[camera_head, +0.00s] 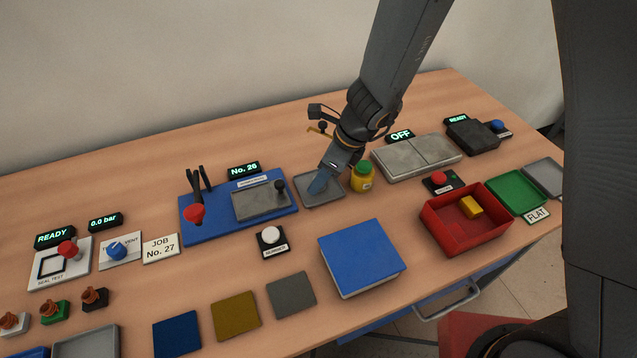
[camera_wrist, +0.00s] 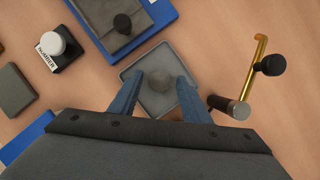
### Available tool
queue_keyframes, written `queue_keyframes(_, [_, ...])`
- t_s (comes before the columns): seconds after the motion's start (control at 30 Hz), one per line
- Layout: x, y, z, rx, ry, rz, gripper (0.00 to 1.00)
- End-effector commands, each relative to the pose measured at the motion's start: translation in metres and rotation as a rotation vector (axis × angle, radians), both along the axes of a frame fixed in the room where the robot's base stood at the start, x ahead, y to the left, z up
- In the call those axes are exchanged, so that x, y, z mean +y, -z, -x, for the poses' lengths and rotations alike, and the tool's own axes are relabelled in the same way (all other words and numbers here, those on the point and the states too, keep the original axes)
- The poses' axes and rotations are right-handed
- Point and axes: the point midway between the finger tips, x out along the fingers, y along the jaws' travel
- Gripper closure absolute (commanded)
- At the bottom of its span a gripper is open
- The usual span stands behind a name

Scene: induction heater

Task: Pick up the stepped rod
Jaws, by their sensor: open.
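A grey piece with a rounded top (camera_wrist: 161,84), which appears to be the stepped rod, stands in a shallow grey tray (camera_wrist: 134,73) in the wrist view. Its steps cannot be made out from above. The tray also shows in the head view (camera_head: 335,199), where my gripper hides the rod. My gripper (camera_wrist: 162,79) is open, with its blue fingers on either side of the grey piece. I cannot tell whether they touch it. In the head view my gripper (camera_head: 317,188) points down over the tray.
A yellow jar with a green lid (camera_head: 362,178) stands close right of the tray. A dark post with a brass crank (camera_wrist: 260,50) stands behind it. A blue fixture board (camera_head: 196,230) lies to the left, and a blue-topped block (camera_head: 361,255) in front.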

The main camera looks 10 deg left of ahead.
Motion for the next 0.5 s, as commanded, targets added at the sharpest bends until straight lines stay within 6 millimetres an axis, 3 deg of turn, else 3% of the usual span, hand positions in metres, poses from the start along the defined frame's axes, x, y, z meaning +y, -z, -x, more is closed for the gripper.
queue_keyframes(0.13, [-0.0004,-0.0005,-0.0004,-0.001,0.000,0.000,0.58])
queue_keyframes(0.37, [-0.0005,-0.0007,-0.0003,-0.001,0.000,0.000,0.97])
queue_keyframes(0.5, [-0.0004,-0.0009,-0.0004,-0.001,0.000,0.000,1.00])
